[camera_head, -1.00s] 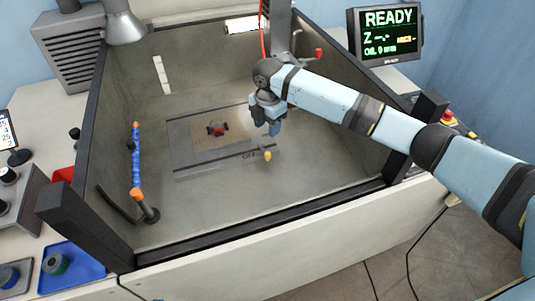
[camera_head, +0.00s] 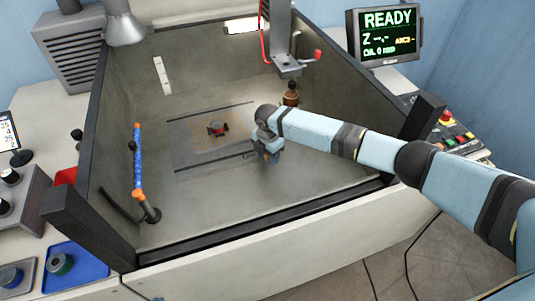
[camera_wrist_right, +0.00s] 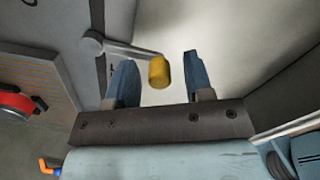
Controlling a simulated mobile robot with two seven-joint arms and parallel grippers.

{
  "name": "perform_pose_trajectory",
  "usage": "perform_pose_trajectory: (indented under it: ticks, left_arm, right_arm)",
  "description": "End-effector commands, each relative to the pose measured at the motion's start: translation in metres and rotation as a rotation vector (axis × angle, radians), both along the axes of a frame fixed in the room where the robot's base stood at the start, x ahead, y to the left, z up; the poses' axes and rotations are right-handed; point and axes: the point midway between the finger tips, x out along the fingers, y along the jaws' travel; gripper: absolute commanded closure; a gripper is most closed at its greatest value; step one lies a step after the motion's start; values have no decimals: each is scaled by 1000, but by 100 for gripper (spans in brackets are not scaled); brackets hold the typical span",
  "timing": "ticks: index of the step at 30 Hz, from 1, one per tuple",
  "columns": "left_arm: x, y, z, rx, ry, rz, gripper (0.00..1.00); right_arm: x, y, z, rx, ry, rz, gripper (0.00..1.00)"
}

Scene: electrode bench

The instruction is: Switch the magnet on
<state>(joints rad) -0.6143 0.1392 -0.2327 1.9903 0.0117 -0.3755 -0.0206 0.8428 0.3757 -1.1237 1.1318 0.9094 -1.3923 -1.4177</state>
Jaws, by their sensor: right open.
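The magnet's grey plate (camera_head: 186,154) with its orange grid lies on the tank floor, with a small red and black part (camera_head: 217,129) on it. My right gripper (camera_head: 270,158) is low at the plate's front right corner and covers the lever there in the head view. In the right wrist view, the grey lever (camera_wrist_right: 122,48) with a yellow knob (camera_wrist_right: 159,72) shows between the spread fingers of my right gripper (camera_wrist_right: 158,62). The fingers are open, with gaps on both sides of the knob. My left gripper is out of view.
A blue and orange hose (camera_head: 137,165) stands at the tank's left. A grey head (camera_head: 286,62) hangs over the back, with a brown bottle-like thing (camera_head: 291,95) below it. The tank's front wall (camera_head: 260,233) is close to my arm. A monitor (camera_head: 387,35) reads READY.

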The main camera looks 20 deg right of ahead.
Motion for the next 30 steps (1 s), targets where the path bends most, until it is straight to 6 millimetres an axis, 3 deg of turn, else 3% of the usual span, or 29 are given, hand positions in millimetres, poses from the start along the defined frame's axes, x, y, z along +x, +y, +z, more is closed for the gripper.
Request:
perform_pose_trajectory:
  ticks: [8,14,15,30]
  left_arm:
    - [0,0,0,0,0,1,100]
    - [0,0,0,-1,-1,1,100]
    - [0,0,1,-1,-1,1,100]
    - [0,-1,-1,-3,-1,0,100]
  right_arm:
    - [0,0,-1,0,-1,0,52]
    - [0,0,-1,1,0,0,98]
    - [0,0,-1,1,0,0,100]
    - [1,-7,-1,2,0,104,100]
